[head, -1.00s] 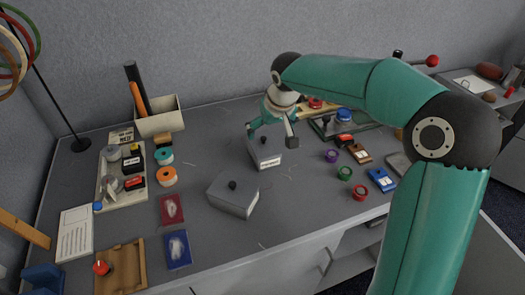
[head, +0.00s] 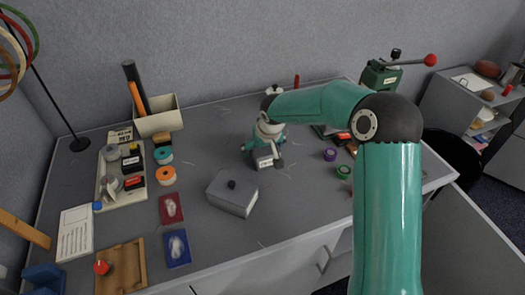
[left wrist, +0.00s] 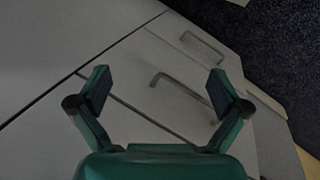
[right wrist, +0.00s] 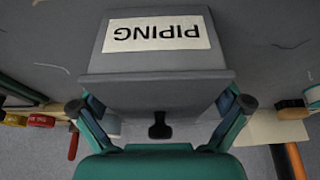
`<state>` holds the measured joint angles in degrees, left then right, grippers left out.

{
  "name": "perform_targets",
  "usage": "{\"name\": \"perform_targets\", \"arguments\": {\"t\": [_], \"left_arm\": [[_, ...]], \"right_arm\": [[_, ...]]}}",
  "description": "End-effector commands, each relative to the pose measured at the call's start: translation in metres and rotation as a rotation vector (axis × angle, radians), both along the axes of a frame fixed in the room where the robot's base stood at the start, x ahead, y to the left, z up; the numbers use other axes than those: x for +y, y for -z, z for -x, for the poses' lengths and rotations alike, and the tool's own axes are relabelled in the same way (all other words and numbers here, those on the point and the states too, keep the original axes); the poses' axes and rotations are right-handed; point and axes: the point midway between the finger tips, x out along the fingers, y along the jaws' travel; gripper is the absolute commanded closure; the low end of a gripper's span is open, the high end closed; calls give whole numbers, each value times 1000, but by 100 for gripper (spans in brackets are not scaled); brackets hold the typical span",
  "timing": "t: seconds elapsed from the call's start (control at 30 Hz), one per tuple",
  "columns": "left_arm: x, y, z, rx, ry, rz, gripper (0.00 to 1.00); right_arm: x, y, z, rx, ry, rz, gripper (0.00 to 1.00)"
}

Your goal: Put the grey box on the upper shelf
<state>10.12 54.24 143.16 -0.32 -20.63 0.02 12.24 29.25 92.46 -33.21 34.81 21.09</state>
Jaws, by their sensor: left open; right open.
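A small grey box (head: 264,163) with a white label stands on the table. In the right wrist view the box (right wrist: 200,65) reads "PIPING" and has a dark knob on its lid. My right gripper (head: 264,155) is open over it, one finger on either side of the lid; I cannot tell whether they touch it. A second, larger grey box (head: 232,193) with a black knob sits nearer the front edge. My left gripper (left wrist: 160,88) is open and empty before the cabinet front, out of the head view.
A grey shelf unit (head: 446,103) stands at the right, beyond a black round bin (head: 452,150). A tray of small items (head: 110,185), tape rolls and a pen holder (head: 158,118) fill the left. My right arm covers part of the table's right side.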

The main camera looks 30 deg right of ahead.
Motion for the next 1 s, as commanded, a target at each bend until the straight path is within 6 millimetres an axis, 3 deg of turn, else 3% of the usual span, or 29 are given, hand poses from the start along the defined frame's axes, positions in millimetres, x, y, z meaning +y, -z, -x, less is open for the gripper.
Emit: {"name": "perform_targets", "arguments": {"t": [0.2,0.5,0.67,1.0], "left_arm": [[0,0,0,0,0,0,0],[0,0,0,0,0,0,0],[0,0,0,0,0,0,0],[0,0,0,0,0,0,0]], "right_arm": [[-1,0,0,-2,1,0,0],[0,0,0,-1,0,0,50],[0,0,-1,-3,0,1,72],[0,-6,-1,-5,0,1,72]]}}
